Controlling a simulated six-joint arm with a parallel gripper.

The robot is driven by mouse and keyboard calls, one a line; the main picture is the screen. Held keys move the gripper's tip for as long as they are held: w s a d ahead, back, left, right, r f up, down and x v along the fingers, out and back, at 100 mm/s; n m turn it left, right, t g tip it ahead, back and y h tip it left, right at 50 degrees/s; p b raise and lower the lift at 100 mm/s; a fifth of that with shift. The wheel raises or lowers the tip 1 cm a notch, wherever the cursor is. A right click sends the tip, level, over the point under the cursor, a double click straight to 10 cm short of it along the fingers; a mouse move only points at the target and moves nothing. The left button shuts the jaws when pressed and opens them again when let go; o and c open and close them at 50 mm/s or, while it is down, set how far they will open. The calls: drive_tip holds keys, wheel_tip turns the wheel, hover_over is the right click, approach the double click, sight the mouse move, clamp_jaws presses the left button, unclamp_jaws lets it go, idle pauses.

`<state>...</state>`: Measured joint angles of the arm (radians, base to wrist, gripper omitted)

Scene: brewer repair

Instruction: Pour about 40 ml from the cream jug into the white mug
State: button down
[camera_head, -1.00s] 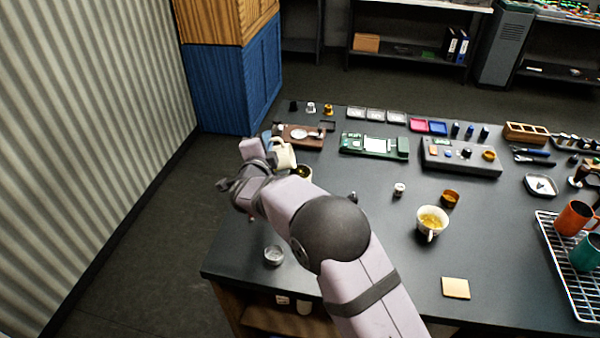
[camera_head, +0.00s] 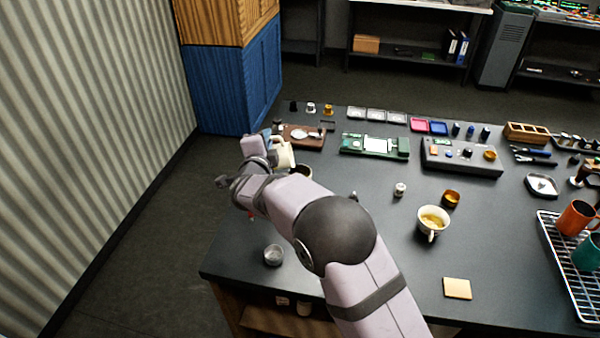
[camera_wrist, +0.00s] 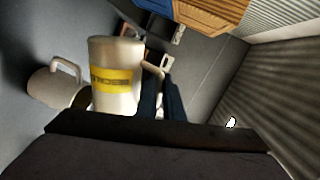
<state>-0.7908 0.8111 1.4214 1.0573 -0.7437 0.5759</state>
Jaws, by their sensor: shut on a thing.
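The cream jug (camera_head: 284,153), pale with a yellow label, is at the table's left edge. The wrist view shows the jug (camera_wrist: 115,100) large, with its handle towards my gripper (camera_wrist: 165,95). My gripper's dark fingers are shut on the handle. A pale mug (camera_head: 304,171), likely the white mug, stands just right of the jug, partly hidden by my arm. The wrist view shows this mug (camera_wrist: 52,90) beside the jug, at an angle to it. The jug's exact tilt, and whether liquid is flowing, cannot be told.
A white cup with golden liquid (camera_head: 432,222) stands right of my arm, near a small amber cup (camera_head: 451,198). A small metal cup (camera_head: 273,255) is near the front left edge. A green board (camera_head: 375,146) and grey control box (camera_head: 460,157) lie behind.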

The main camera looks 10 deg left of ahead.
drive_tip(key=shift+d+r, duration=0.1)
drive_tip(key=shift+r, duration=0.05)
idle(0.3)
drive_tip(key=shift+s+p, duration=0.1)
drive_tip(key=shift+p, duration=0.4)
drive_tip(key=shift+s+a+f+n+p, duration=0.15)
drive_tip(key=shift+a+n+p, duration=0.3)
drive_tip(key=shift+p, duration=0.5)
drive_tip(key=shift+a+n+h+p, duration=0.3)
drive_tip(key=shift+a+n+p, duration=0.1)
drive_tip(key=shift+n+p, duration=0.25)
drive_tip(key=shift+s+f, duration=0.1)
drive_tip(key=shift+f, duration=0.25)
drive_tip(key=shift+a, duration=0.15)
